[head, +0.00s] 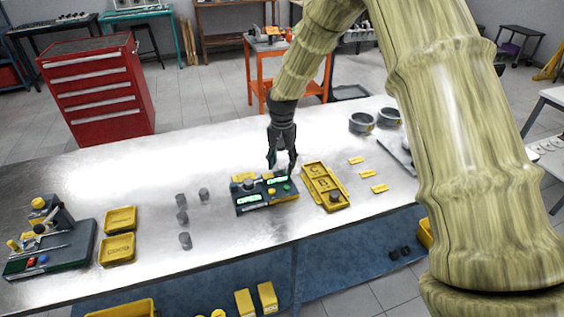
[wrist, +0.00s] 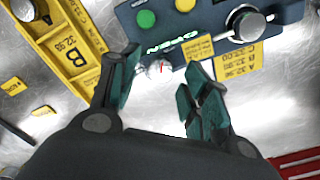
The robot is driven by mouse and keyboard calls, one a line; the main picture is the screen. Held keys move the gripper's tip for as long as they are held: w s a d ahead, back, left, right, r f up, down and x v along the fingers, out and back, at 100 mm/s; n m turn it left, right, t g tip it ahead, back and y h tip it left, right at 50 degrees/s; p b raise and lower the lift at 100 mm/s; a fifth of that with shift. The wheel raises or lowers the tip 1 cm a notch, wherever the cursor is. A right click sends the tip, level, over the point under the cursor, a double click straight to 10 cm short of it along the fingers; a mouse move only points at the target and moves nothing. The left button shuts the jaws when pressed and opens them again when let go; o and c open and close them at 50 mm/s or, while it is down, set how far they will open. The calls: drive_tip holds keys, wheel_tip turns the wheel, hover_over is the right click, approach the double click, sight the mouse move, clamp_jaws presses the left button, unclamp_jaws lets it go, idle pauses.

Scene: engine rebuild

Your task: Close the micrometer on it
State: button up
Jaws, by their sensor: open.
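The micrometer appears to be the dark teal instrument box (head: 241,207) with two lit green displays, in the middle of the table. One display reads OPEN. In the wrist view the box (wrist: 212,18) shows a green button (wrist: 146,19), a yellow button (wrist: 185,4) and a silver knob (wrist: 248,24). My gripper (head: 281,167) points down over the back of the box. Its fingers (wrist: 162,75) are open, with a small silver rounded piece with a red mark (wrist: 156,70) showing between them at the box's edge. I cannot tell whether a part sits in the instrument.
A yellow tray (head: 341,198) marked B and C stands right of the box, with small yellow tags (head: 380,188) beyond. Several grey cylinders (head: 185,240), yellow bins (head: 117,250) and another dark device (head: 50,250) are to the left. Dark rings (head: 361,122) lie at the back right.

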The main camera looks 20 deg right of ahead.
drive_tip(key=shift+f, duration=0.5)
drive_tip(key=c, duration=1)
drive_tip(key=shift+c, duration=0.2)
